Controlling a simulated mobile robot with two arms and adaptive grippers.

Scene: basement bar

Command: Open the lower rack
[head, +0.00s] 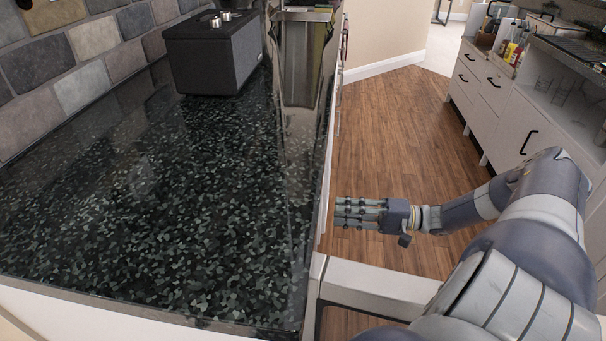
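No rack shows in the head view. A white panel edge (378,285), which looks like the top of an appliance door, juts out to the right from the counter front. A dark frame shows under its left end. My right gripper (338,213) is beyond this panel, over the wooden floor and close to the counter's side. Its fingers are straight, point left and hold nothing visible. My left gripper is not in view.
The dark speckled counter (150,200) fills the left, with a black speaker (213,55) and a shiny metal container (300,60) at its far end. White cabinets (500,105) line the right. The wooden floor (395,130) between is clear.

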